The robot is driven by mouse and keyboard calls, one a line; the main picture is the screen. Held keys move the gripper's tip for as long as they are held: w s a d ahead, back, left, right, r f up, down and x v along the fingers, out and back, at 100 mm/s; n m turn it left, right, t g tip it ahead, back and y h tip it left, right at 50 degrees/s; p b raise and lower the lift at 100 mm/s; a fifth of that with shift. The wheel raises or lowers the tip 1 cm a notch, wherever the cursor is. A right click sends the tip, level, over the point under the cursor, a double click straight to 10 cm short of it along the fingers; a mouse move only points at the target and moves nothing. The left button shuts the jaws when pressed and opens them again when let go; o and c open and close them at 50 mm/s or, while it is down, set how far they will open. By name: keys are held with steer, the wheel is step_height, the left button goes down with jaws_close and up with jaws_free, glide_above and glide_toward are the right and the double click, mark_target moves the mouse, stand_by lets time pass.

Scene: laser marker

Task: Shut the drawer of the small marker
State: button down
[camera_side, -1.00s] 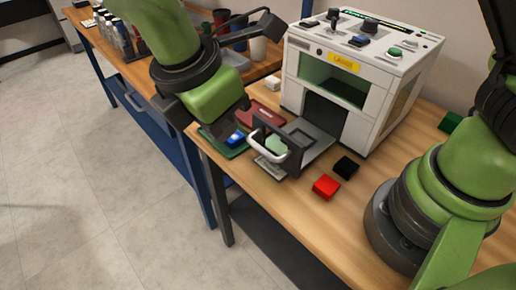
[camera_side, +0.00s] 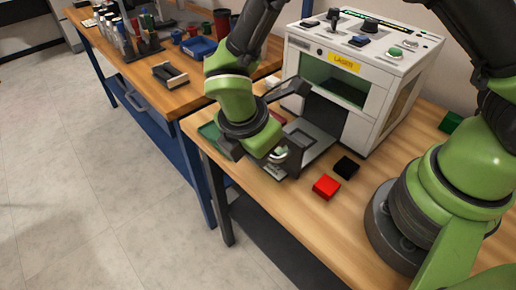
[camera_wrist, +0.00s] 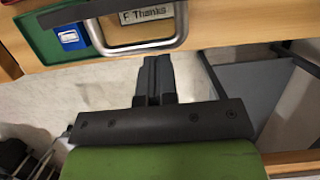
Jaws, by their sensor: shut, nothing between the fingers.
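The small marker (camera_side: 369,78) is a white box with a yellow LASER label. Its grey drawer (camera_side: 318,139) stands pulled out at the front, low on the wooden table. The drawer's silver bar handle (camera_wrist: 140,46) shows in the wrist view, with a plate reading "F. In the side view my gripper (camera_side: 278,157) is at the drawer's front and hides most of the handle and front panel.
A red block (camera_side: 326,187) and a black block (camera_side: 346,167) lie right of the drawer. A green tray (camera_wrist: 50,35) with a blue item (camera_wrist: 71,37) is left of the handle. The table's front edge is close below. A second bench (camera_side: 140,70) stands behind left.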

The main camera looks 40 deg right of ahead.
steer(key=d, duration=1.1)
steer(key=shift+d, duration=0.35)
steer(key=shift+a, duration=0.1)
